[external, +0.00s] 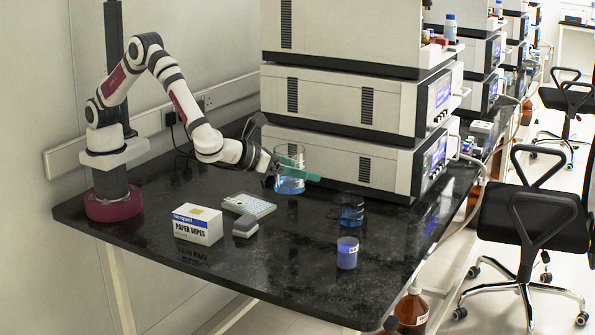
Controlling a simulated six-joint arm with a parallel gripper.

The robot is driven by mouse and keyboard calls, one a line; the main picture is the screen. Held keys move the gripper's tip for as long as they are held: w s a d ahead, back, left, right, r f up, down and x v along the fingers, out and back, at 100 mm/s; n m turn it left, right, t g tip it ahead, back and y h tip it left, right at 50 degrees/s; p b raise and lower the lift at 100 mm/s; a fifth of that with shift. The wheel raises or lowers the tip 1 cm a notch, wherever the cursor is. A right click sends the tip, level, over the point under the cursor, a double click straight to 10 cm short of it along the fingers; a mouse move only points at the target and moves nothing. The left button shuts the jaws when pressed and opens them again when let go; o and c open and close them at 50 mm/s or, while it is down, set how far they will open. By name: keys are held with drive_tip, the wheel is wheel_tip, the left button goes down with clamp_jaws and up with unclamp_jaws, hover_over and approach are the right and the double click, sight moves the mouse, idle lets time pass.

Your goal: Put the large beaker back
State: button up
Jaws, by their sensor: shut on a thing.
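The large beaker (290,184) is clear glass with blue liquid in its lower part. It is upright in front of the stacked instruments. My gripper (290,170) has teal fingers and is shut on the large beaker, reaching it from the left. I cannot tell whether the beaker's base touches the bench or is slightly above it. A smaller beaker (352,215) with blue liquid stands to the right on the black bench (300,270).
A paper wipes box (198,224), a light tray-like item (249,205) and a small grey block (245,228) lie front left. A purple labelled cup (347,253) stands near the front edge. The instrument stack (340,150) blocks the back. The bench's front middle is clear.

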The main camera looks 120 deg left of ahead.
drive_tip(key=s+d+m+t+h, duration=0.1)
drive_tip(key=s+d+m+t, duration=0.1)
drive_tip(key=d, duration=0.9)
drive_tip(key=shift+f, duration=2.35)
drive_tip(key=w+a+f, duration=0.1)
drive_tip(key=a+f, duration=0.1)
drive_tip(key=a, duration=0.1)
drive_tip(key=w+a+f, duration=0.2)
drive_tip(key=a, duration=0.1)
drive_tip(key=w+a+f, duration=0.1)
drive_tip(key=a+f, duration=0.2)
drive_tip(key=shift+w+a, duration=0.2)
drive_tip(key=shift+w, duration=0.05)
drive_tip(key=shift+w+a+f, duration=0.1)
drive_tip(key=shift+a+f, duration=0.05)
drive_tip(key=shift+f, duration=1.95)
drive_tip(key=shift+f, duration=0.1)
